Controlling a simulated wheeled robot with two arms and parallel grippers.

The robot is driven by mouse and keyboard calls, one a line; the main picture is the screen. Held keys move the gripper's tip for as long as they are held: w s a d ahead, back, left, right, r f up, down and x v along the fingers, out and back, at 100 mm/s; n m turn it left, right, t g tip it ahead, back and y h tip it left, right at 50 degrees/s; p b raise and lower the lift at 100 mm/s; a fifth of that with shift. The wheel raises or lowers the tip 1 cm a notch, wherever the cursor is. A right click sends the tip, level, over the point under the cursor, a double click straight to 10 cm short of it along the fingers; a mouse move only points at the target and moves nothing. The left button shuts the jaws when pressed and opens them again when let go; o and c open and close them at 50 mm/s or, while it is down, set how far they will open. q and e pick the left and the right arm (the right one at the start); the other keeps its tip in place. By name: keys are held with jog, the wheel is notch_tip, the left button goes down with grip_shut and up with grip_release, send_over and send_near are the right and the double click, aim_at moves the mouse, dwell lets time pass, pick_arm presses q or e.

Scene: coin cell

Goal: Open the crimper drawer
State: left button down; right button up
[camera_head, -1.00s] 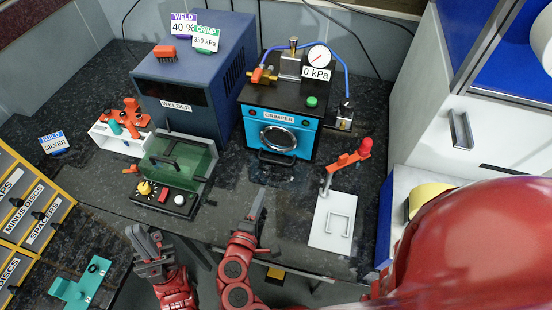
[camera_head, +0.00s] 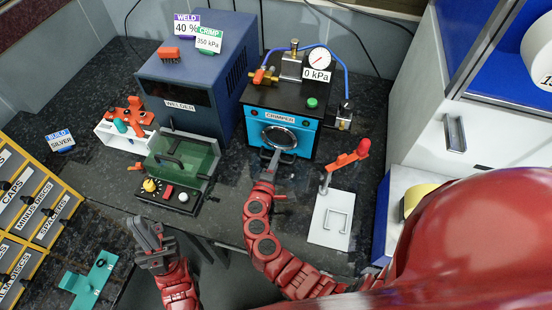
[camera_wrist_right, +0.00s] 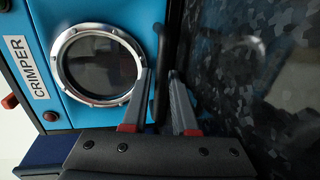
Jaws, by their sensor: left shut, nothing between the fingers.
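The blue crimper (camera_head: 308,133) stands at the back of the bench, with a round metal-rimmed window (camera_wrist_right: 100,65) in its front. The black drawer handle (camera_wrist_right: 159,70) is a bar below the window, upright in the right wrist view. The drawer looks closed. My right gripper (camera_head: 272,158) is at the crimper's lower front. In the right wrist view its fingers (camera_wrist_right: 160,97) are apart, one on each side of the handle bar; contact cannot be told. My left gripper (camera_head: 149,236) is shut and empty at the bench's front edge.
The welder (camera_head: 185,85) stands left of the crimper, with a green transparent box (camera_head: 182,160) before it. A white plate with a red lever (camera_head: 331,218) lies to the right. A yellow drawer rack (camera_head: 30,205) is far left.

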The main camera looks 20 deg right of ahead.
jog(key=shift+c, duration=0.2)
grip_shut()
dwell(1.2)
